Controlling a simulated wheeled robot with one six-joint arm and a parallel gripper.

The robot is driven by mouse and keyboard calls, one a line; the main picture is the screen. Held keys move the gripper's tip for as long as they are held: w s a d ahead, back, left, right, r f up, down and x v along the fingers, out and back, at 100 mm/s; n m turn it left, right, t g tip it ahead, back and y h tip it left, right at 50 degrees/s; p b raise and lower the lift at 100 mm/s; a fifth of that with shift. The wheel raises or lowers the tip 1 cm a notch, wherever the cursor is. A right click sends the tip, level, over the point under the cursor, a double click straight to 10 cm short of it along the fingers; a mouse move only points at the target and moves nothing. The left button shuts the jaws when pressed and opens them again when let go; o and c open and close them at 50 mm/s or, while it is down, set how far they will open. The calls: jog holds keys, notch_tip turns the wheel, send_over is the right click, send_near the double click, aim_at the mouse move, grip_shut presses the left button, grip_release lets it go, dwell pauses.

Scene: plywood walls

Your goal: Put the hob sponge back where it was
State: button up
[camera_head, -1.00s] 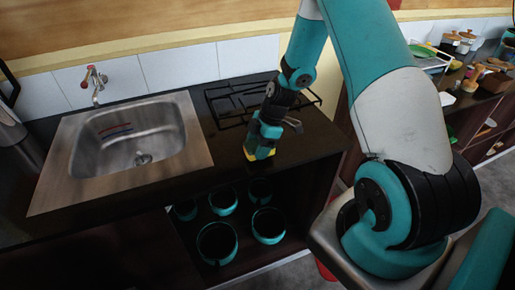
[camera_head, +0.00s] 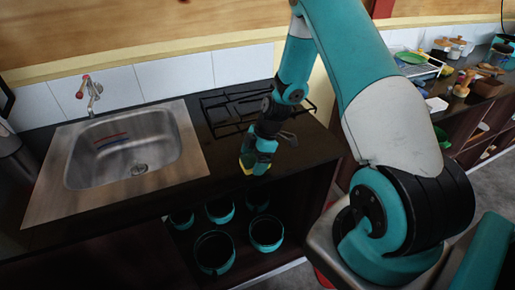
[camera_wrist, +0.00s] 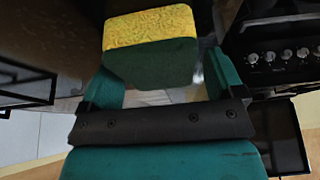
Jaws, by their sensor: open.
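The sponge is a block with a yellow face and a dark green side. In the wrist view the sponge (camera_wrist: 150,62) lies between the two fingers of my gripper (camera_wrist: 163,82), which are spread apart. In the head view my gripper (camera_head: 257,162) points down at the dark counter in front of the hob (camera_head: 232,108). The sponge (camera_head: 246,166) shows low at its left side. The fingers hide part of it, and I cannot tell whether it rests on the counter.
A steel sink (camera_head: 130,150) with a tap (camera_head: 90,88) is set into the counter at left. Several teal-rimmed pots (camera_head: 214,254) stand on the open shelf below. A second counter at right holds dishes and jars. Bare counter (camera_head: 300,152) lies right of my gripper.

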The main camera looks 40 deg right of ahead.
jog(key=b+v, duration=0.3)
jog(key=v, duration=0.9)
jog(key=s+a+r+m, duration=0.25)
jog(key=a+r, duration=0.25)
jog(key=a, duration=0.3)
jog(key=s+a+r+m, duration=0.1)
jog(key=s+a+r, duration=0.2)
jog(key=a+r, duration=0.35)
jog(key=s+a+r+m, duration=0.1)
jog(key=s+a+m, duration=0.1)
jog(key=s+a, duration=0.3)
jog(key=s+a+r+m+g, duration=0.1)
jog(key=s+a+r+m, duration=0.1)
jog(key=s+a, duration=0.4)
jog(key=s, duration=0.4)
jog(key=shift+s+a, duration=0.3)
jog(key=shift+s, duration=0.1)
jog(key=shift+r, duration=0.1)
